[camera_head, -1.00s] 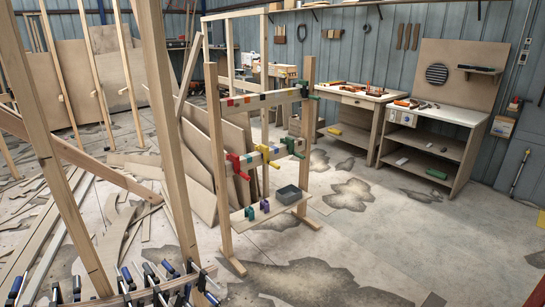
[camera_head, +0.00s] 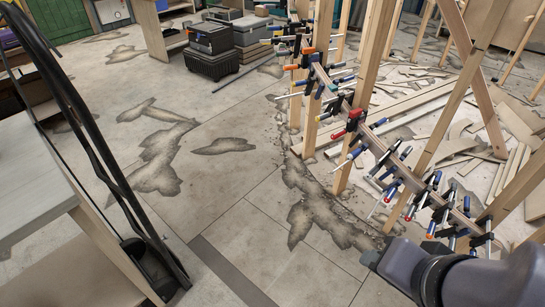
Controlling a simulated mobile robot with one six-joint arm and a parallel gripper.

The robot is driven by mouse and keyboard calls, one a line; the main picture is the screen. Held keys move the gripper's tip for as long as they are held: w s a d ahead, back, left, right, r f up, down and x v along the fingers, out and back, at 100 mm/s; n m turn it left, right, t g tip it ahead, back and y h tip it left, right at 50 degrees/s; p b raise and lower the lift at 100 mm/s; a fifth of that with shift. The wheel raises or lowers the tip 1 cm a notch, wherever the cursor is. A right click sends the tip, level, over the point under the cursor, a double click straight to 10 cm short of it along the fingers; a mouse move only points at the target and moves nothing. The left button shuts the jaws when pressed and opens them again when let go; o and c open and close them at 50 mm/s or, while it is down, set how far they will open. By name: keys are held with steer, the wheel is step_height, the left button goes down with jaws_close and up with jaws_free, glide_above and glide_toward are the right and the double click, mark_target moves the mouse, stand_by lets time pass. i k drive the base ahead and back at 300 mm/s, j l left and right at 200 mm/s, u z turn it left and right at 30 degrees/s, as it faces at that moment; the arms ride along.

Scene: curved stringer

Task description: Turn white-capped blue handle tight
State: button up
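A row of bar clamps sits along the curved wooden stringer (camera_head: 372,137), which runs from the upper middle to the lower right between upright posts. Several clamps have blue handles, among them one near the middle (camera_head: 380,122) and one further right (camera_head: 437,179). Other handles are red, black or orange. At this size I cannot tell which blue handle has a white cap. My dark grey arm shows at the lower right, below and in front of the near end of the stringer.
A grey-topped bench (camera_head: 35,180) and a black curved-frame object (camera_head: 100,150) stand at the left. Dark tool cases (camera_head: 212,65) stand at the back. Wooden posts (camera_head: 375,50) rise around the stringer, with scrap boards (camera_head: 455,130) behind. The stained floor in the middle is clear.

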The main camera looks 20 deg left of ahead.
mark_target(355, 152)
steer(key=i+j+u, duration=0.15)
steer(key=i, duration=0.6)
steer(key=i+j+u, duration=0.15)
steer(key=i, duration=0.6)
